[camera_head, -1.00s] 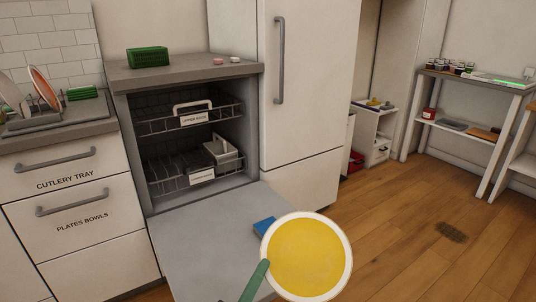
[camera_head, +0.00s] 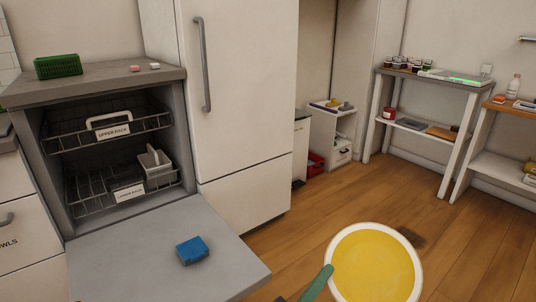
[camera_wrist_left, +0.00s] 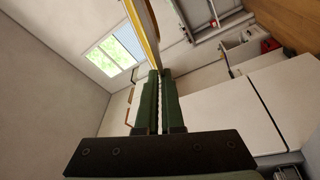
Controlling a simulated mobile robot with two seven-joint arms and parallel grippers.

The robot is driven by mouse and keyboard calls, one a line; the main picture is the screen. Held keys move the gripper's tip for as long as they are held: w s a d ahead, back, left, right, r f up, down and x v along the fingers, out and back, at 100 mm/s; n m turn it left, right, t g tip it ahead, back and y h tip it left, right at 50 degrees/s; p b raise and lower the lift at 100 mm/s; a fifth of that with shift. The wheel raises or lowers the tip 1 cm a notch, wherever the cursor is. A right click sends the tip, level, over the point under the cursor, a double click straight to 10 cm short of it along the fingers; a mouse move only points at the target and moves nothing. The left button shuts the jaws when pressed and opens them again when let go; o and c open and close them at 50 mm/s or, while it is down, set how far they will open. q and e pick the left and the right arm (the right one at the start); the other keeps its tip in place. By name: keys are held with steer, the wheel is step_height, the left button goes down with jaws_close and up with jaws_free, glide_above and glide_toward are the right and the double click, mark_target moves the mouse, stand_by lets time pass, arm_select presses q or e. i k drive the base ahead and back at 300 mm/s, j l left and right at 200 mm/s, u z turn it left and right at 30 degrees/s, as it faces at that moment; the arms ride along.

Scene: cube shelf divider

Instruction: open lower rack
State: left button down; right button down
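The lower rack (camera_head: 90,196) is a grey wire basket inside the dishwasher, with a label reading lower rack and a light cutlery basket (camera_head: 156,165) at its right. It sits within the cabinet behind the open door (camera_head: 150,245), which is folded down flat. My left gripper (camera_head: 322,280) shows as a green finger at the bottom, to the right of the door and apart from the rack. It is shut on the rim of a yellow plate with a white edge (camera_head: 375,265). The wrist view shows the green fingers (camera_wrist_left: 160,75) with the plate (camera_wrist_left: 142,28) edge-on. My right gripper is not in view.
The upper rack (camera_head: 105,133) is inside above the lower one. A blue block (camera_head: 192,250) lies on the open door. A green basket (camera_head: 58,66) stands on the counter. A white fridge (camera_head: 240,90) stands right of the dishwasher.

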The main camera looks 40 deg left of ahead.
mark_target(122, 195)
steer(key=i+l+z, duration=0.25)
steer(key=i, duration=0.85)
steer(key=i+u, duration=0.45)
steer(key=i+l+u, duration=0.1)
steer(key=i+u, duration=0.15)
steer(key=u, duration=0.2)
steer(key=i+u, duration=0.15)
steer(key=u, duration=0.2)
steer(key=i+l+u, duration=0.1)
steer(key=u, duration=0.25)
steer(key=i+l+u, duration=0.15)
steer(key=u, duration=0.2)
steer(key=i+l+u, duration=0.1)
steer(key=u, duration=0.35)
steer(key=i+l+u, duration=0.1)
steer(key=u, duration=0.35)
steer(key=l+u, duration=0.15)
steer(key=u, duration=0.3)
steer(key=l+u, duration=0.2)
steer(key=u, duration=0.2)
steer(key=i+l+u, duration=0.1)
steer(key=u, duration=0.35)
steer(key=l+u, duration=0.3)
steer(key=u, duration=0.2)
steer(key=l+u, duration=0.3)
steer(key=u, duration=0.15)
steer(key=l+u, duration=0.3)
steer(key=k+l+u, duration=0.1)
steer(key=l+u, duration=0.2)
